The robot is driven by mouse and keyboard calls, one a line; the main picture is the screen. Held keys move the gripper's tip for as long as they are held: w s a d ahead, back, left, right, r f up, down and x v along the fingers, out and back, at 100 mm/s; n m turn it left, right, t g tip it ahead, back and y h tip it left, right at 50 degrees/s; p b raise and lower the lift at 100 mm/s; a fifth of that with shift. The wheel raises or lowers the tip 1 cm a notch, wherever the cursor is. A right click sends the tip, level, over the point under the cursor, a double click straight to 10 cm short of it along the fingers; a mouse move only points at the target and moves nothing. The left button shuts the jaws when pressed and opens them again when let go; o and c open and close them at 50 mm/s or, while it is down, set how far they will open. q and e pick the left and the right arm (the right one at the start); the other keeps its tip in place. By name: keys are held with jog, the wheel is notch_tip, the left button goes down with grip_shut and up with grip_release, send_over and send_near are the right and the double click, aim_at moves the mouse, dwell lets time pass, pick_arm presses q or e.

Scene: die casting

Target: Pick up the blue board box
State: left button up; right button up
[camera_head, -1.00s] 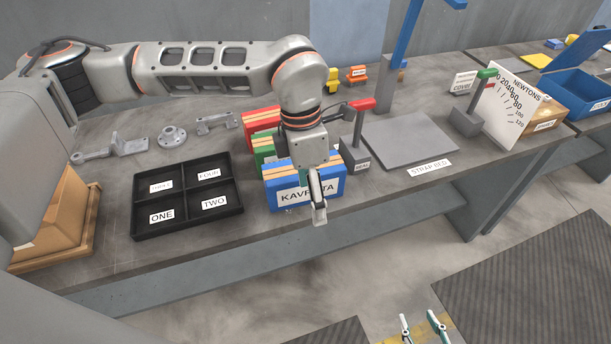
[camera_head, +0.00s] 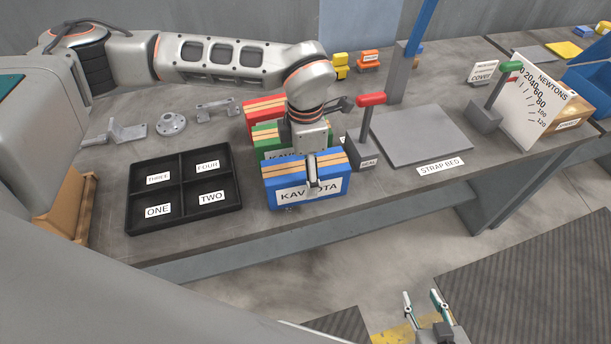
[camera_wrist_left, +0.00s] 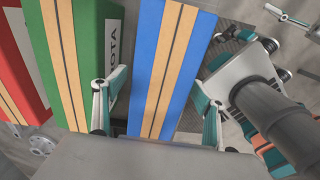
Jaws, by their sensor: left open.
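The blue board box (camera_head: 270,192), with a white label and tan strips on top, stands at the front of the row on the table. My left gripper (camera_head: 314,180) is above it, with one finger in front of its labelled face. In the left wrist view the open left gripper (camera_wrist_left: 158,112) has its fingers on either side of the blue box (camera_wrist_left: 151,62); one is between it and the green box (camera_wrist_left: 95,20). Contact cannot be told. My right gripper (camera_head: 423,305) is open and empty, low over the floor.
The green box (camera_head: 265,142) and red box (camera_head: 262,108) stand behind the blue one. A black four-compartment tray (camera_head: 181,222) is at left. A red-handled device labelled SEAL (camera_head: 367,140) stands close at right, beside the grey strap bed (camera_head: 420,135).

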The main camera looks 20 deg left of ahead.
pick_arm(q)
jog(key=shift+f, duration=0.3)
jog(key=shift+r, duration=0.1)
jog(key=c, duration=2)
jog(key=shift+o, duration=0.2)
